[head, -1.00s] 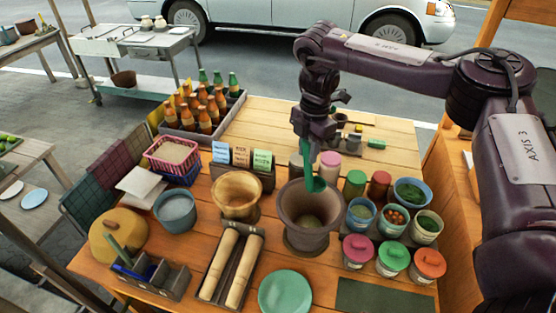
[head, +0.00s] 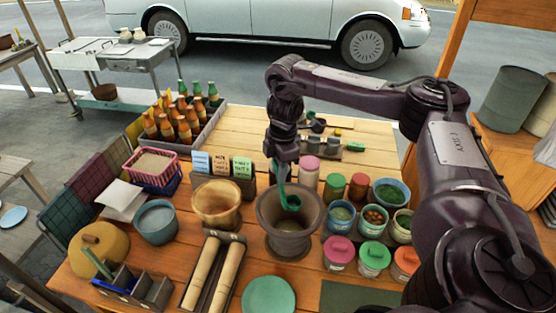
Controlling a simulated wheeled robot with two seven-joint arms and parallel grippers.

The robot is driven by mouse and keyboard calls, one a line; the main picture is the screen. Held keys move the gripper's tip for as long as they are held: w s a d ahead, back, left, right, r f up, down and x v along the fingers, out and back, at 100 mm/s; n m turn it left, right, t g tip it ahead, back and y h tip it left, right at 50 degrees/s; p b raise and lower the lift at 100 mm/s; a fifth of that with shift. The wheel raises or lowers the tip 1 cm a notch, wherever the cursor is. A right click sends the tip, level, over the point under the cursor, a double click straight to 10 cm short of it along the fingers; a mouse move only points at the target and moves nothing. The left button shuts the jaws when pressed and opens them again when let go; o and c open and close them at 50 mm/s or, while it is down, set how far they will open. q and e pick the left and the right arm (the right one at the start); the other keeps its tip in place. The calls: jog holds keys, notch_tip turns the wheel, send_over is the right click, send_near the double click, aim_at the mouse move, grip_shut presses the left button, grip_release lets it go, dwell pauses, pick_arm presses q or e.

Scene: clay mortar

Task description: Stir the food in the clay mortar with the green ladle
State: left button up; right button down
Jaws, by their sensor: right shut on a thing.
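The clay mortar (head: 276,234) is a brown, wide-mouthed bowl standing upright near the middle of the wooden table. My right gripper (head: 281,161) is above the mortar's back rim, pointing down and shut on the green ladle (head: 290,202). The ladle hangs down, with its bowl inside the mortar's mouth, toward the back. The food deep in the mortar is dark and hard to make out. I cannot tell whether the ladle touches it. My left gripper is not in view.
A wooden bowl (head: 216,203) stands close left of the mortar. Lidded jars (head: 339,251) and small bowls (head: 375,217) crowd its right side. A green plate (head: 268,297) lies in front. Label cards (head: 221,164) stand behind left. The back tabletop (head: 245,125) has free room.

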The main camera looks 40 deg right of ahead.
aim_at(279, 187)
notch_tip(279, 187, down, 4)
jog(key=shift+s+r+b, duration=0.1)
jog(key=shift+r+b, duration=0.15)
jog(key=shift+b, duration=0.55)
pick_arm(q)
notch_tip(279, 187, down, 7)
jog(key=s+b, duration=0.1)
jog(key=b, duration=0.3)
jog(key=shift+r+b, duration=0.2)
jog(key=shift+b, duration=0.15)
pick_arm(e)
notch_tip(279, 187, down, 10)
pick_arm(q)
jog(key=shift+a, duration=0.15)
pick_arm(e)
jog(key=shift+r, duration=0.1)
